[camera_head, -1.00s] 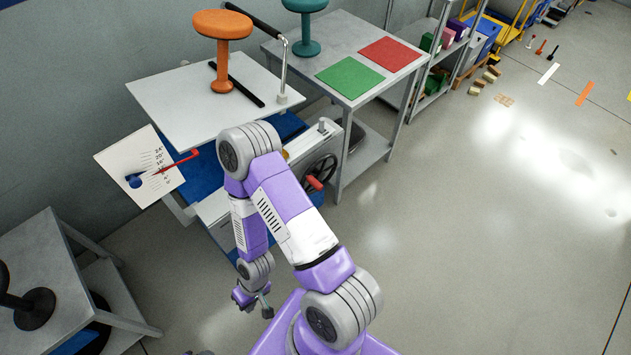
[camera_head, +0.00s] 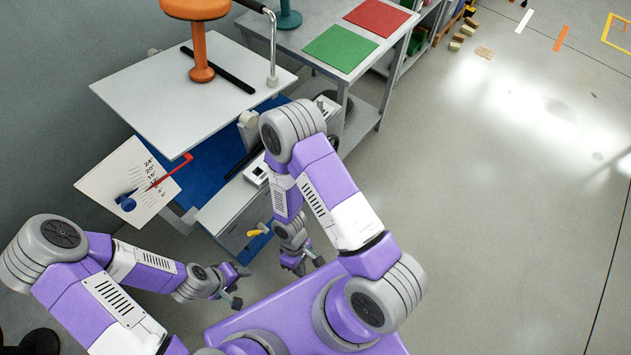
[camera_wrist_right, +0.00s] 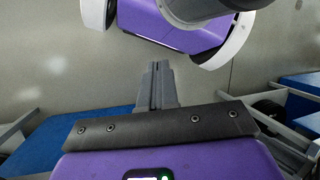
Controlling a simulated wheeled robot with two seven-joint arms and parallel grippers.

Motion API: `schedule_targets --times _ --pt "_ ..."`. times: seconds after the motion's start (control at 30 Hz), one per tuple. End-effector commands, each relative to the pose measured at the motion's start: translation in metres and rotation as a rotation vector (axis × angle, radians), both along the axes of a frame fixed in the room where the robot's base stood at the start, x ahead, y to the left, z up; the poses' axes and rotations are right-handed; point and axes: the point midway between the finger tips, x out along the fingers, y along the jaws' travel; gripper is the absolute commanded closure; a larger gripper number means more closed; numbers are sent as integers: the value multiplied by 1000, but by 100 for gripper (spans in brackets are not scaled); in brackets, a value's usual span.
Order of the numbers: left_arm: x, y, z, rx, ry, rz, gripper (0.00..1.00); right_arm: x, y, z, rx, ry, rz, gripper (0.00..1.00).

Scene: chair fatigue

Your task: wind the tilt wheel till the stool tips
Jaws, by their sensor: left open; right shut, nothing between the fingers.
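The orange stool (camera_head: 199,40) stands upright on the white tilt platform (camera_head: 150,95), its seat cut by the top edge of the head view. A black bar (camera_head: 218,70) lies beside its base. The tilt wheel is hidden behind my right arm. The white angle board (camera_head: 118,170) with a red pointer (camera_head: 172,172) is at the left; its reading is too small to tell. My left gripper (camera_head: 236,287) is open and empty, in front of the rig. My right gripper (camera_head: 309,265) is shut and empty; its closed fingers show in the right wrist view (camera_wrist_right: 159,85).
A yellow handle (camera_head: 258,230) sticks out low at the rig's front, between my grippers. A grey table (camera_head: 293,35) with green (camera_head: 340,48) and red (camera_head: 376,17) mats stands behind at the right.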

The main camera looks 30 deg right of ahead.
Motion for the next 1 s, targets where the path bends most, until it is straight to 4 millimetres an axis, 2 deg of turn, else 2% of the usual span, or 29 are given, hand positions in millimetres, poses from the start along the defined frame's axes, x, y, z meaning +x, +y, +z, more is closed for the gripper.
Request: schedule_targets --times 0.03,0.1,0.17,0.3,0.4,0.53,0.6,0.73,0.87,1.0 --pt "0 0 -12 0 0 0 46 -2 -9 -16 -62 28 179 100" --pt "0 0 -20 0 0 0 46 1 -27 -24 -165 70 409 100" --pt "0 0 -27 0 0 -1 46 13 -44 -27 -274 97 601 100" --pt "0 0 -42 0 0 -1 46 65 -69 -15 -580 129 996 100" --pt "0 0 -50 0 0 -1 46 107 -69 6 -805 126 1199 100" --pt "0 0 -57 0 0 -1 46 147 -55 35 -1037 109 1357 100" --pt "0 0 -59 -1 -1 -1 46 159 -47 47 -1119 99 1400 100" --pt "0 0 -60 -1 -1 -1 46 170 -43 56 -1188 91 1434 100" --pt "0 0 -63 -1 -1 -1 46 176 -55 54 -1195 93 1434 100" --pt "0 0 -69 -1 -1 -1 46 185 -80 46 -1192 95 1434 100"
